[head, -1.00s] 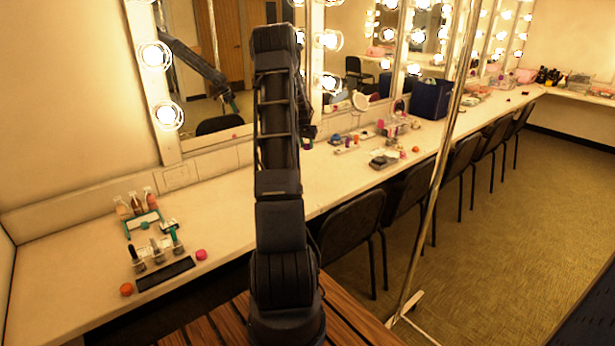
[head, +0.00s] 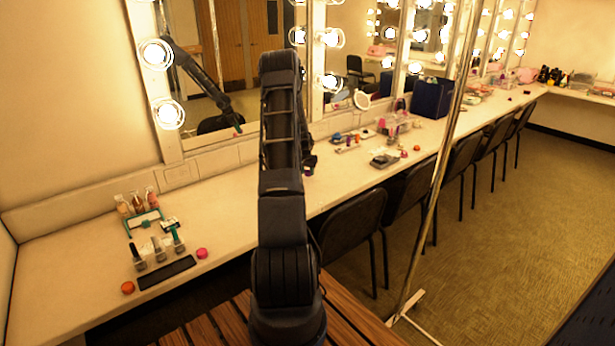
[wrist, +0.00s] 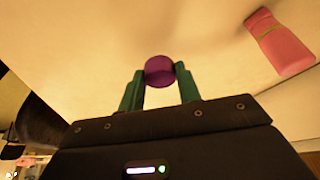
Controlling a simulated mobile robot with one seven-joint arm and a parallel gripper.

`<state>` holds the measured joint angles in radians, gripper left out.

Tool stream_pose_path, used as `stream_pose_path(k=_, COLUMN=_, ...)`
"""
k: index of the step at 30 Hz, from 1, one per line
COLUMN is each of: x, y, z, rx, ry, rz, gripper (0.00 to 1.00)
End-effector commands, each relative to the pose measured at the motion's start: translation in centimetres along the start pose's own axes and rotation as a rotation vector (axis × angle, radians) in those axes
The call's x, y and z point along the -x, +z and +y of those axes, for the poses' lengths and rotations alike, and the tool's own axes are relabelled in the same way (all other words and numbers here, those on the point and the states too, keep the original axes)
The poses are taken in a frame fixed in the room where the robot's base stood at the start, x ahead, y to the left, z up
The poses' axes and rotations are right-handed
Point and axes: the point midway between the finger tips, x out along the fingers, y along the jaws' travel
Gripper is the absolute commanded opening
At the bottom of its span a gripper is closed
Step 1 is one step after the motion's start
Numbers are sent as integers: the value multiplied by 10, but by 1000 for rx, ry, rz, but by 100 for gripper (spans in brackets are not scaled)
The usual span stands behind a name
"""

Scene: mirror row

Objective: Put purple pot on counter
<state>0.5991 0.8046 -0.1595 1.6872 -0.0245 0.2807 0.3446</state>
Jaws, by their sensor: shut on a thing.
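The purple pot (wrist: 160,71), small and round, is held between the green fingertips of my gripper (wrist: 159,84) in the wrist view. My gripper is shut on it. The pale counter (wrist: 110,35) lies beyond the pot; I cannot tell whether the pot touches it. The long counter (head: 75,250) runs along the mirrors there. My arm also shows reflected in the mirror (head: 205,85), with its end low.
A pink object (wrist: 282,43) lies on the counter to the right in the wrist view. In the head view, bottles (head: 138,203), a black strip (head: 168,272) and an orange pot (head: 127,288) stand left. Black chairs (head: 352,228) and a metal pole (head: 437,190) are right.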

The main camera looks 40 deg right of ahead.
Motion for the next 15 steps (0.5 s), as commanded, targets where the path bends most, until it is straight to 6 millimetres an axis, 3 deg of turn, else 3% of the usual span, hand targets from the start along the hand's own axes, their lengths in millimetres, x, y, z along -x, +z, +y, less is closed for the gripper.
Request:
stream_pose_path(k=6, x=-24, y=10, z=0, rx=0, ry=0, rz=-1, gripper=12)
stream_pose_path(k=15, x=-25, y=11, z=0, rx=0, ry=0, rz=-1, gripper=12)
